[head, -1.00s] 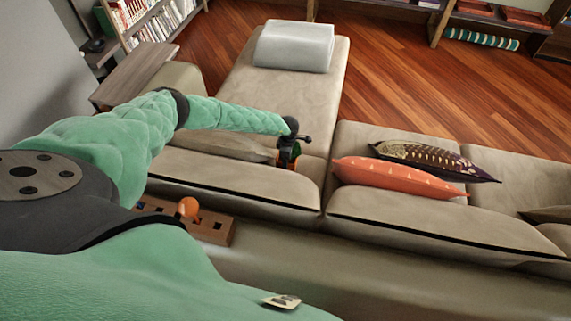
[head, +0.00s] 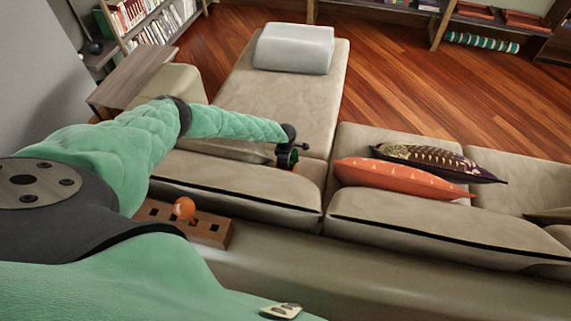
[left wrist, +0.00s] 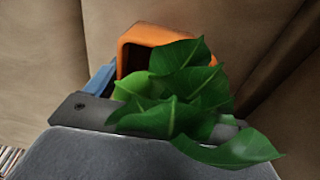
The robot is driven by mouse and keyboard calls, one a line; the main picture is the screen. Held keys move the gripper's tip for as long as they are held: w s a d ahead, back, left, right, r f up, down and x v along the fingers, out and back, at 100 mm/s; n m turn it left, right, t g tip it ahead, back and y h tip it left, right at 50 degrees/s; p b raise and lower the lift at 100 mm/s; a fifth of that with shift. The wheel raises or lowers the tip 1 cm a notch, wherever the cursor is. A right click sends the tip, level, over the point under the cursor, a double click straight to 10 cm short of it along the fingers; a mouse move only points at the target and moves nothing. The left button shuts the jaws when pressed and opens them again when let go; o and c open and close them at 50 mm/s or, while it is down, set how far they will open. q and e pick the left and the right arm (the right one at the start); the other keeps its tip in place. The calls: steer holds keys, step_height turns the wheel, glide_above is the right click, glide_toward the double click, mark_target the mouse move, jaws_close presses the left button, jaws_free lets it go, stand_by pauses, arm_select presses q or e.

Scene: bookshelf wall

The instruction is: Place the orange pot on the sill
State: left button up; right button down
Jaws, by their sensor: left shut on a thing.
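The orange pot (left wrist: 143,37) shows in the left wrist view as an orange rim behind broad green leaves (left wrist: 185,90). My left gripper (head: 288,155) is shut on the pot, over the sofa in the head view. The leaves hide much of the pot and of the grip in the left wrist view. I cannot make out a sill in either view. My right gripper is not in view.
A beige sofa (head: 300,100) with a grey cushion (head: 294,47) lies below the arm. An orange cushion (head: 400,178) and a dark patterned cushion (head: 437,161) lie to the right. A wooden board with holes (head: 213,229) and an orange ball (head: 184,208) are near my arm.

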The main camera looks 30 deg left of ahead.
arm_select(q)
steer(key=o, duration=1)
steer(key=shift+f, duration=0.1)
steer(key=shift+o, duration=1.4)
